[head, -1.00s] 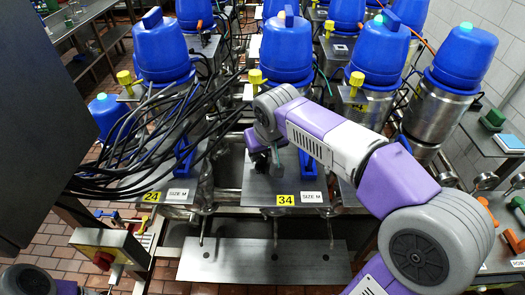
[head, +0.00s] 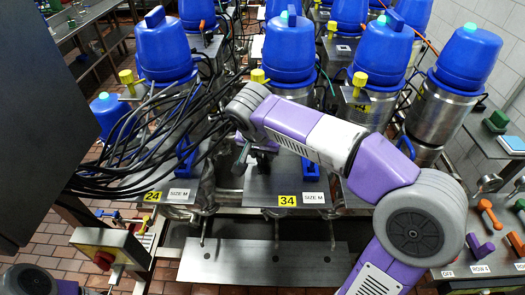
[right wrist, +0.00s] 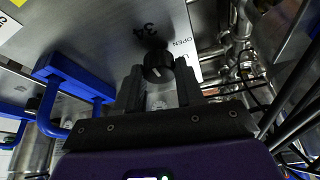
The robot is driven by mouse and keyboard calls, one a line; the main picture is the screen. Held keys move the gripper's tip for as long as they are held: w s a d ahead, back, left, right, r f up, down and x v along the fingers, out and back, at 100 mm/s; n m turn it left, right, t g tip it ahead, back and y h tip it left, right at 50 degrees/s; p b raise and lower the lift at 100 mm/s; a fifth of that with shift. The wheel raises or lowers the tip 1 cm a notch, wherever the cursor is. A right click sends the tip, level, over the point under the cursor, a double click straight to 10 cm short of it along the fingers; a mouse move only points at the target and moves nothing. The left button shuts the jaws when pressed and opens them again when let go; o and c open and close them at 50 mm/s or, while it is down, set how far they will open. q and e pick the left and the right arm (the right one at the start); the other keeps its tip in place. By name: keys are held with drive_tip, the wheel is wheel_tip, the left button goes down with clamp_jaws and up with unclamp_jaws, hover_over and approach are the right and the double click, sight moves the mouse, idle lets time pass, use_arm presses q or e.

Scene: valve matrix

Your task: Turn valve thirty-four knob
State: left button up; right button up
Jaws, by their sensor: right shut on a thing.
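The valve thirty-four plate carries a yellow "34" label (head: 287,200) beside a white "SIZE M" label, in the head view. In the right wrist view a round black knob (right wrist: 158,66) with a white mark sits on the steel plate, below an engraved "34" and next to a white "OPEN" label (right wrist: 186,55). My right gripper (right wrist: 158,80) has one dark finger on each side of the knob and is shut on it. In the head view the right gripper (head: 244,157) is over the plate, and the knob is hidden there. My left gripper is out of view.
A blue handle (right wrist: 62,95) stands close beside the right gripper. Black cables (head: 150,135) bunch at the left, near valve "24" (head: 153,197). Blue-capped valves (head: 289,50) stand in rows behind. A side table (head: 480,260) with coloured handles is at the right.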

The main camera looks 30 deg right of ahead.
idle(0.4)
drive_tip(key=o, duration=1)
drive_tip(key=shift+o, duration=0.2)
drive_tip(key=p+v, duration=0.1)
drive_tip(key=v, duration=0.6)
drive_tip(key=shift+r+p, duration=0.3)
drive_tip(key=shift+p, duration=0.05)
